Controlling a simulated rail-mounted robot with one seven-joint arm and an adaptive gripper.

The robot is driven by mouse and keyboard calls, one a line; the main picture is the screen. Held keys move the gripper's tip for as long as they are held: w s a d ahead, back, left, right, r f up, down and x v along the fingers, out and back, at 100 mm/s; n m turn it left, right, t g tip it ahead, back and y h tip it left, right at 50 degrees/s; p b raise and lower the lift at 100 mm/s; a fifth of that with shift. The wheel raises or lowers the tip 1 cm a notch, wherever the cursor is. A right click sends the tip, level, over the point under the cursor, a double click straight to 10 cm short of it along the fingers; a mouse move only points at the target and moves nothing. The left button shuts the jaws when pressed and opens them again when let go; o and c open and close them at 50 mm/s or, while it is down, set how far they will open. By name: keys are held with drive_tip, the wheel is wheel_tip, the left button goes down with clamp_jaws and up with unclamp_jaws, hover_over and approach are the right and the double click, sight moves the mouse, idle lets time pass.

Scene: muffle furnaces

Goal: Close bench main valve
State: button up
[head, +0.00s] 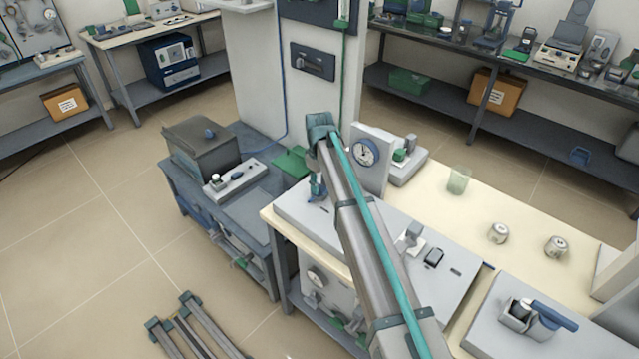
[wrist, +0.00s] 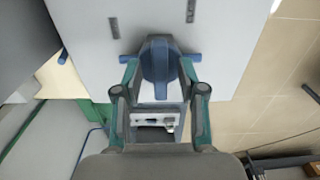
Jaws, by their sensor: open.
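A blue valve handle (wrist: 158,66) on a pale panel (wrist: 215,30) shows at the top centre of the wrist view, with short blue stubs to its left and right. I take it to be the bench main valve. My gripper (wrist: 160,78) is open, with one finger on each side of the handle. I cannot tell whether the fingers touch it. In the head view my gripper (head: 317,188) is over the left end of the pale bench unit (head: 290,210), and my arm hides part of that area.
A round dial gauge (head: 366,152) stands on a panel just right of my gripper. A glass beaker (head: 459,180) and two small tins (head: 498,233) are on the cream bench top. A lower table (head: 250,205) with a grey box (head: 200,145) stands to the left.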

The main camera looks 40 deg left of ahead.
wheel_tip(320, 180, up, 12)
idle(0.6)
idle(0.5)
